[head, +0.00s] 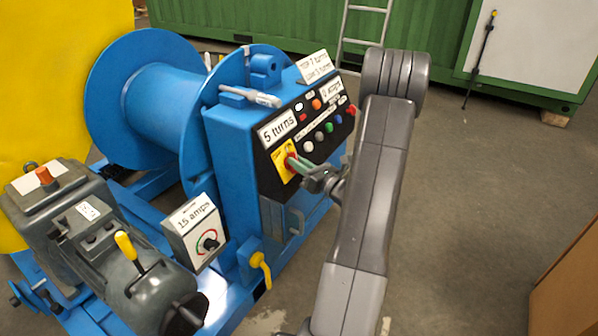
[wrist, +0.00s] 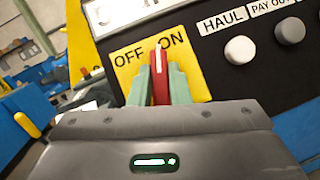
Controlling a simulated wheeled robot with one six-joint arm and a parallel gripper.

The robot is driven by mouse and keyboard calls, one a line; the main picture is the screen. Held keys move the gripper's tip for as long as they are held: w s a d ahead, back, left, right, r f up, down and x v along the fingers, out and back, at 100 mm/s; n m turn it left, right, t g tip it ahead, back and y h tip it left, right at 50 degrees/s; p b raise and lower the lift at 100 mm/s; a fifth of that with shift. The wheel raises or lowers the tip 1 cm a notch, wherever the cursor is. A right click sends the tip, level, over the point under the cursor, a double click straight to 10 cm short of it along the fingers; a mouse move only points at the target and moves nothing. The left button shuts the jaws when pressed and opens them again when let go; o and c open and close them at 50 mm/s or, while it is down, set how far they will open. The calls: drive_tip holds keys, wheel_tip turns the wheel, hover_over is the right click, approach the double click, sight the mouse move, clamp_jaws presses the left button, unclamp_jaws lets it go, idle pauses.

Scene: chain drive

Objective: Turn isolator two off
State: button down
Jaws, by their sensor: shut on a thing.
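A red isolator handle (wrist: 159,74) stands on a yellow plate (wrist: 191,79) marked OFF at left and ON at right. Its tip lies between the two words, close to the O of ON. The pale green fingers of my gripper (wrist: 160,90) are shut on the handle, one on each side. In the head view my gripper (head: 303,164) reaches from the right to the yellow plate (head: 283,154) on the black panel of the blue winch. The fingers partly cover the handle there. No number for this isolator is readable.
Several coloured buttons (head: 320,137) sit right of the plate, with a white button (wrist: 239,50) under HAUL. A "5 turns" display (head: 278,130) is above. A yellow lever (head: 261,268) and a "15 amps" box (head: 194,231) are lower left.

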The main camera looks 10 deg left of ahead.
drive_tip(key=n+g+y+b, duration=0.1)
drive_tip(key=n+g, duration=0.2)
drive_tip(key=n, duration=0.1)
drive_tip(key=n+g+y+b, duration=0.1)
drive_tip(key=n+g+b, duration=0.1)
drive_tip(key=n, duration=0.3)
drive_tip(key=shift+w+n+g, duration=0.15)
drive_tip(key=shift+n+g, duration=0.15)
drive_tip(key=shift+g, duration=0.2)
drive_tip(key=n+g, duration=0.2)
drive_tip(key=n, duration=0.2)
drive_tip(key=n+g+b, duration=0.1)
drive_tip(key=n+g, duration=0.2)
drive_tip(key=n, duration=0.1)
drive_tip(key=shift+h, duration=0.4)
drive_tip(key=c, duration=1.4)
unclamp_jaws()
drive_tip(key=shift+o, duration=0.2)
drive_tip(key=shift+d, duration=0.1)
drive_tip(key=w+d+p, duration=0.1)
drive_tip(key=d+p, duration=0.1)
drive_tip(key=d, duration=1.1)
drive_tip(key=shift+d+p, duration=0.3)
drive_tip(key=shift+d, duration=0.05)
